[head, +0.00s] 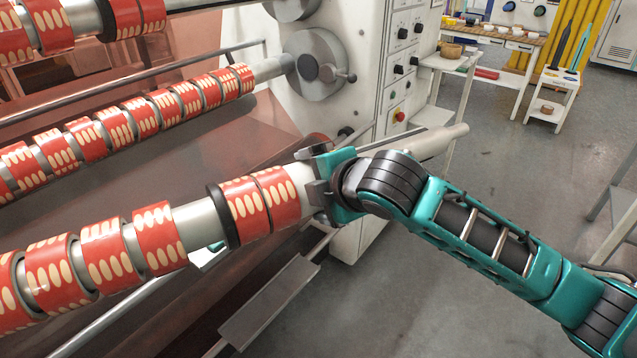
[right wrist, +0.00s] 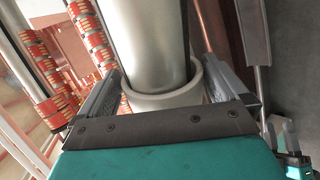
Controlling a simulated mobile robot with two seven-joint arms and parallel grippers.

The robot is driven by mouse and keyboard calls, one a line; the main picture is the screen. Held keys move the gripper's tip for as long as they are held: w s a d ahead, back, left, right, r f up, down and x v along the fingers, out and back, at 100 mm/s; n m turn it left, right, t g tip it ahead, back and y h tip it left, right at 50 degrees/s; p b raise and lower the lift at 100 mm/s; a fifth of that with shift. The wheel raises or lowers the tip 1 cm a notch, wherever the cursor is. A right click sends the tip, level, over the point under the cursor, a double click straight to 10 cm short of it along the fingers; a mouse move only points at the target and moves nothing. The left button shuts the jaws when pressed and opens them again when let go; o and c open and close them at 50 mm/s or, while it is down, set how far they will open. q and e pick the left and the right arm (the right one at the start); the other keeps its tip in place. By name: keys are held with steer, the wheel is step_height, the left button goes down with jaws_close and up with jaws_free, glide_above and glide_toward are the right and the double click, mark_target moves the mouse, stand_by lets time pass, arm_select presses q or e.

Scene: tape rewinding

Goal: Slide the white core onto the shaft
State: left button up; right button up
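The white core (right wrist: 165,99) is a pale ring around the metal shaft in the right wrist view. My right gripper (right wrist: 162,70) is shut on it, one finger on each side. The shaft's free end sticks out to the right past the gripper. A teal and grey part, apparently my left gripper (right wrist: 281,135), shows small at the lower right of the wrist view; its opening is unclear.
Red-and-cream rolls (head: 276,197) sit along the same shaft beside the gripper, with more on the shafts behind. The machine's white control panel (head: 398,70) stands behind. A metal bar (head: 270,300) runs below the shaft.

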steer(key=shift+s+r, duration=0.1)
steer(key=v, duration=1.3)
steer(key=f+m, duration=0.2)
steer(key=w+a+f+m+y, duration=0.1)
steer(key=f, duration=0.1)
steer(key=w+f+m+y, duration=0.1)
steer(key=f+m, duration=0.1)
steer(key=f, duration=0.1)
steer(key=shift+a+m, duration=0.3)
steer(key=shift+a, duration=0.1)
steer(key=d+f+m+t+h, duration=0.1)
steer(key=d+f+m, duration=0.2)
steer(key=f+m, duration=0.55)
steer(key=s+d+f+m+h, duration=0.2)
steer(key=s+f, duration=0.4)
steer(key=f, duration=0.3)
steer(key=s+d+f+m+h, duration=0.2)
steer(key=s+d+f+m, duration=0.3)
steer(key=f, duration=0.5)
steer(key=s+d, duration=0.2)
steer(key=shift+s, duration=0.25)
steer(key=shift+d, duration=0.1)
steer(key=shift+c, duration=0.4)
